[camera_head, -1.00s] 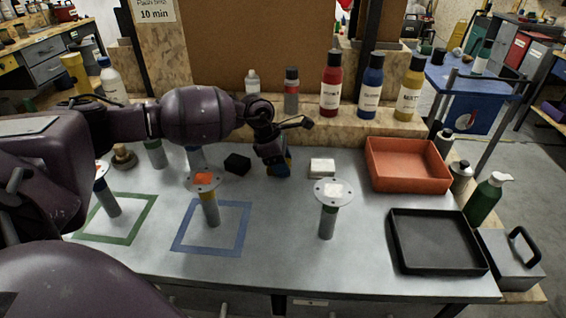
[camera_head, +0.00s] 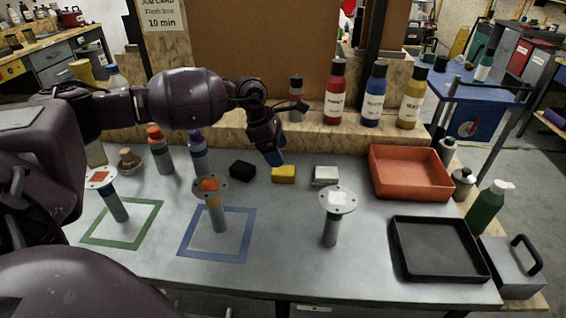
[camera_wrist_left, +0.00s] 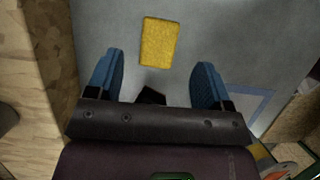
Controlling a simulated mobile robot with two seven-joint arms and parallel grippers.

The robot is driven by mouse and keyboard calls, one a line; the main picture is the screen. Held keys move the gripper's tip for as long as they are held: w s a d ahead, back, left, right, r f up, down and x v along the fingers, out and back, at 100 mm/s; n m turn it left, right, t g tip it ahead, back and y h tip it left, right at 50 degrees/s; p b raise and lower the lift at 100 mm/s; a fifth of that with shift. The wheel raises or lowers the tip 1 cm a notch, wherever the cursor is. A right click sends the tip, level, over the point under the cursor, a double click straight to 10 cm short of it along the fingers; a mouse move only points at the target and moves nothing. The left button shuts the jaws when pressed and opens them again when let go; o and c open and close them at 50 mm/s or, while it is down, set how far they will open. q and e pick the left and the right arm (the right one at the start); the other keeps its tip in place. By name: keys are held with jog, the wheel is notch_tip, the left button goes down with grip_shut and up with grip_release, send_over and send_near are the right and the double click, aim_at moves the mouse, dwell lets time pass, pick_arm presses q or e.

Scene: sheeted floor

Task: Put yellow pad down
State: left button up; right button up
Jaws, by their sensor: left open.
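The yellow pad (camera_head: 283,174) lies flat on the grey table between a black block and a white block. In the left wrist view the pad (camera_wrist_left: 159,42) lies beyond the fingertips, apart from them. My left gripper (camera_head: 272,156) is above and just left of the pad in the head view. In the left wrist view its blue fingers (camera_wrist_left: 159,75) are spread wide with nothing between them. My right gripper is not in view.
A black block (camera_head: 242,170) and a white block (camera_head: 326,175) flank the pad. Disc-topped posts (camera_head: 337,200) stand nearer. An orange tray (camera_head: 375,180) and a black tray (camera_head: 398,255) are at right. Bottles (camera_head: 372,95) line the back ledge. Green and blue outlined squares (camera_head: 245,230) mark the table.

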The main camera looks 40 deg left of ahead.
pick_arm(q)
jog(key=v, duration=0.5)
dwell(0.3)
